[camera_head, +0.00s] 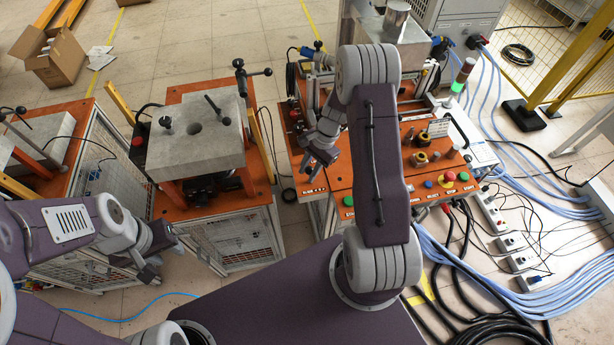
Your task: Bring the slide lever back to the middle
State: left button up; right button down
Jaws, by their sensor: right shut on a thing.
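My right gripper (309,163) reaches down to the left part of the orange induction heater bench (345,178). Its jaws are shut on the slide lever, which the fingers and wrist hide almost fully, so its exact position along its travel cannot be told. My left gripper (152,272) hangs low at the left, in front of the middle table and apart from everything; its finger gap is too small to read.
The bench carries buttons and a red emergency stop (450,177), with a lit green signal lamp (457,87) behind. A grey block (197,138) with clamps stands on the middle orange table. Cables and sockets (512,241) crowd the floor at right.

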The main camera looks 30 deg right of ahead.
jog(key=shift+s+d+f+y+b, duration=0.15)
jog(key=shift+d+y+b, duration=0.25)
jog(key=shift+y+b, duration=0.35)
jog(key=c, duration=1.1)
grip_release()
jog(key=shift+c, duration=0.2)
jog(key=shift+a, duration=0.1)
jog(key=v, duration=0.9)
